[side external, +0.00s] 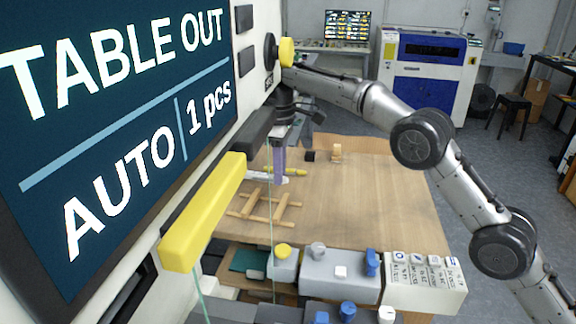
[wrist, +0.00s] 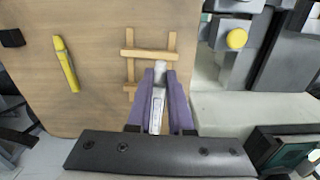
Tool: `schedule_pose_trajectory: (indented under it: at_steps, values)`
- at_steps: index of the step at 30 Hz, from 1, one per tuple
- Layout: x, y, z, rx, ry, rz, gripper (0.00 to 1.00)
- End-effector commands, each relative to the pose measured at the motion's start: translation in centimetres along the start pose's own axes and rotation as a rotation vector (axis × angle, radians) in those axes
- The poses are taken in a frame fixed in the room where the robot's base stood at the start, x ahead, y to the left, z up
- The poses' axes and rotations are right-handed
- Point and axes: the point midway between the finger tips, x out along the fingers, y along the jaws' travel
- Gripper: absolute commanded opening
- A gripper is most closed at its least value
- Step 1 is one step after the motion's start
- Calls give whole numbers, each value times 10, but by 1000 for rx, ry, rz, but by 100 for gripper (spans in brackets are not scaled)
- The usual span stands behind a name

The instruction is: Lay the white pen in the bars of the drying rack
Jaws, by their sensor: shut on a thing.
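My gripper (wrist: 158,100) has purple fingers and is shut on the white pen (wrist: 158,95). In the side view the gripper (side external: 280,178) points down, with the white pen (side external: 262,176) sticking out to the left, roughly level. The drying rack (side external: 262,219) is a light wooden frame of crossed bars on the table, nearer that camera than the pen. In the wrist view the pen's far end overlaps the lower right of the rack (wrist: 150,53). The height of the pen above the table is hard to tell.
A yellow pen (wrist: 65,64) lies on the wooden table (side external: 370,205), left of the rack in the wrist view. A yellow bar (side external: 205,210) and the machine screen (side external: 110,100) crowd the left side.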

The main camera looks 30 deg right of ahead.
Motion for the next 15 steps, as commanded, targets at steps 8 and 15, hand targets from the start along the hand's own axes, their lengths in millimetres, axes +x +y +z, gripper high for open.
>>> schedule_pose_trajectory:
  at_steps: [8,15]
  values:
    - [0,0,0,-1,0,0,0]
    - [9,0,2,-2,0,0,0]
